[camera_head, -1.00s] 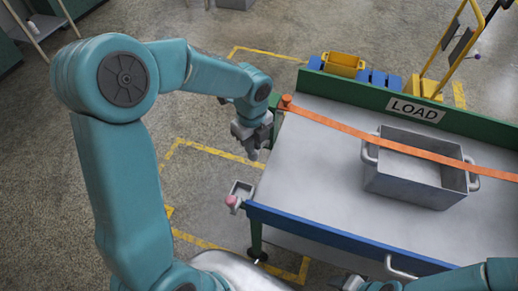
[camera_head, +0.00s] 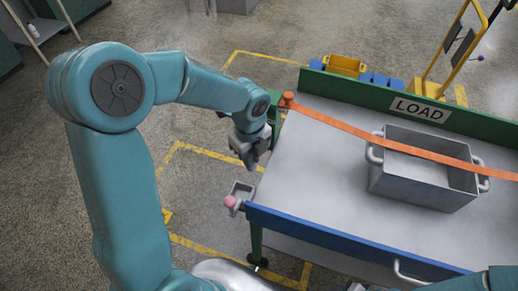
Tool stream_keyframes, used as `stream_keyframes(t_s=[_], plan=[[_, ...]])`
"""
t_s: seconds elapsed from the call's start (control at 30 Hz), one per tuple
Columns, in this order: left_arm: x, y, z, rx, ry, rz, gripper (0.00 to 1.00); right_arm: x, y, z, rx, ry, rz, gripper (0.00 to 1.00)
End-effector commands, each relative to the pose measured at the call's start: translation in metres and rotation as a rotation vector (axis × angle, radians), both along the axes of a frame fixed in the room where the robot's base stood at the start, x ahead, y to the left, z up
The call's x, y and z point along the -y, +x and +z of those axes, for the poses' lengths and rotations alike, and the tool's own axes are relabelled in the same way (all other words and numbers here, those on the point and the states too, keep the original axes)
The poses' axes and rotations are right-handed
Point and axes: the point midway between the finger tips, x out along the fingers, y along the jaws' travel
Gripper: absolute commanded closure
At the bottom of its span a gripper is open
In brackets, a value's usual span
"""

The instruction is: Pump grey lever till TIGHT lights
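An orange strap (camera_head: 390,136) runs from an orange-topped post (camera_head: 287,99) at the table's far left corner, across a grey two-handled bin (camera_head: 421,190), and out of view at the right. A small grey bracket with a pink knob (camera_head: 230,201) sits at the table's near left corner; I cannot tell whether it is the grey lever. No TIGHT light can be made out. My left gripper (camera_head: 248,160) hangs just beyond the table's left edge, above and behind the bracket, apart from it; its finger gap is unclear. My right gripper is not clearly visible; only part of that arm shows at the bottom right.
The table (camera_head: 310,165) has a green back board with a LOAD sign (camera_head: 418,109) and a blue front rail (camera_head: 330,236). A yellow bin (camera_head: 344,65) and a yellow trolley (camera_head: 440,70) stand behind it. Yellow lines mark open floor at left.

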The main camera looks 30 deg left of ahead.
Motion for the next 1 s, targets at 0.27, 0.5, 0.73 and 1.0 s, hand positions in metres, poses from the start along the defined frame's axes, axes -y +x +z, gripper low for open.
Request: stream_keyframes(t_s=[0.27,0.5,0.73,1.0], plan=[[0.001,-0.004,-0.015,-0.002,0.0,0.0,0.85,0.0,0.0,-0.012,0.0,0.0,0.0,0.44],[0.002,-0.007,-0.03,-0.001,-0.001,0.0,0.85,0.0,0.0,-0.024,0.0,0.0,0.0,0.44],[0.002,-0.008,-0.031,-0.002,0.0,0.0,0.85,0.0,0.0,-0.024,0.0,0.0,0.0,0.44],[0.002,-0.009,-0.036,-0.003,0.0,0.0,0.85,0.0,0.0,-0.028,0.0,0.0,0.0,0.44]])
